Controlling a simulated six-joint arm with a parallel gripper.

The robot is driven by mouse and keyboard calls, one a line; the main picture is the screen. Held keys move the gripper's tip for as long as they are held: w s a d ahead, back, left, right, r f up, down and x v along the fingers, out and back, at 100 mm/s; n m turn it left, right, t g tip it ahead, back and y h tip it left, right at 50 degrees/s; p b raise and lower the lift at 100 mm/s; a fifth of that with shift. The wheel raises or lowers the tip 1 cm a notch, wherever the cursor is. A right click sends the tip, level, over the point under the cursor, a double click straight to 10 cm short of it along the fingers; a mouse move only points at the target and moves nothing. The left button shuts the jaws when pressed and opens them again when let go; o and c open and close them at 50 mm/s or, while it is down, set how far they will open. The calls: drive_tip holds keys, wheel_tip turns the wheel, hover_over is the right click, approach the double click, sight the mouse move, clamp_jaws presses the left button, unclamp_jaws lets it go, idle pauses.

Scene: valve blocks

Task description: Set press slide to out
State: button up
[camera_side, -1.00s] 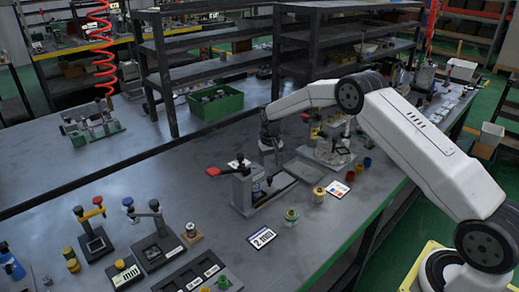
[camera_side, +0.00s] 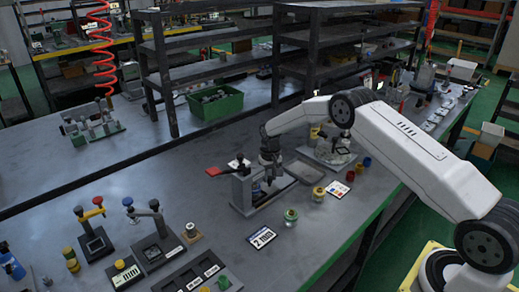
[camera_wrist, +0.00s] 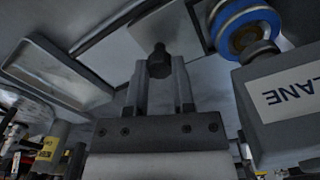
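The press (camera_side: 243,190) is a grey block-like fixture on the bench with a red-ended lever (camera_side: 214,171) reaching left. My gripper (camera_side: 268,182) points down at its right side, close against the press. In the wrist view, my gripper's two fingers (camera_wrist: 160,72) stand apart, and a black knob (camera_wrist: 159,60) shows between their tips. I cannot tell whether the fingers touch the knob. A blue-and-white ringed round part (camera_wrist: 245,25) sits just right of the fingers. The slide's position is largely hidden behind my gripper in the side view.
A grey tray (camera_side: 304,172) lies right of the press, with a plate of fittings (camera_side: 328,150) behind it. A block labelled "LANE" (camera_wrist: 285,100) is close on the wrist view's right.

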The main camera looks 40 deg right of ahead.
clamp_jaws()
idle(1.1)
